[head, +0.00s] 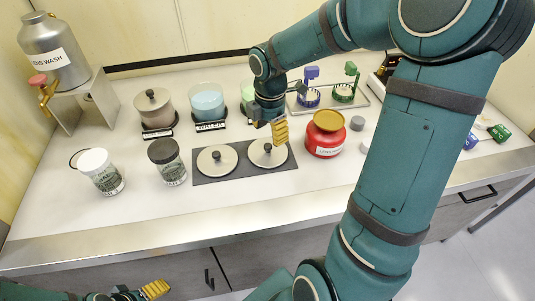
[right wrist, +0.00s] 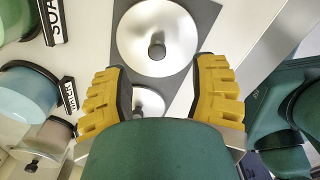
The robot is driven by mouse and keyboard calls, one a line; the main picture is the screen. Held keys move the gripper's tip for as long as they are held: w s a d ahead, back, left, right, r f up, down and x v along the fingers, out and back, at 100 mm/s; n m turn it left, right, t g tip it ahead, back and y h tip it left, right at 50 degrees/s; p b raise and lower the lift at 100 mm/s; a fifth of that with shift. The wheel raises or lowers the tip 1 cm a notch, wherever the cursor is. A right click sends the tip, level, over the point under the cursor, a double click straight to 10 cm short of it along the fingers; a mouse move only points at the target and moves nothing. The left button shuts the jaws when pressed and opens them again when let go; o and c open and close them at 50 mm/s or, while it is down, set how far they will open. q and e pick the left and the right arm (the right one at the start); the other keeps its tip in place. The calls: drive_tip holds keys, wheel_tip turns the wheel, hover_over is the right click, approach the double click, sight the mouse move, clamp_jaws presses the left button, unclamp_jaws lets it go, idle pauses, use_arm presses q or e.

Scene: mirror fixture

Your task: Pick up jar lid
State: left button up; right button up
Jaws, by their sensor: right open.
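Two pale round lids with dark knobs lie on a dark grey mat (head: 243,174): a left lid (head: 216,160) and a right lid (head: 269,158). My right gripper (head: 280,131) is above the right lid, pointing down, open and empty. In the right wrist view the right lid (right wrist: 180,40) is ahead of the spread yellow fingers (right wrist: 162,85), its knob roughly centred between them. The left lid (right wrist: 150,98) is partly hidden by my gripper's body. My left gripper (head: 150,290) is low at the bottom left, away from the counter; its opening is unclear.
A red jar (head: 325,140) stands right of the mat. A lidded jar (head: 154,111) and a blue jar (head: 207,103) stand behind. A metal dispenser (head: 52,55) is at the far left.

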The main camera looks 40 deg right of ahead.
sight(268, 145)
drive_tip(key=shift+w+a+f+b, duration=0.1)
drive_tip(key=shift+f+b, duration=0.5)
drive_tip(key=shift+f, duration=1.1)
drive_tip(key=shift+w+a+f+b, duration=0.1)
drive_tip(key=shift+f+b, duration=0.45)
drive_tip(key=shift+f, duration=1.1)
drive_tip(key=shift+r, duration=0.1)
drive_tip(key=shift+c, duration=0.4)
clamp_jaws()
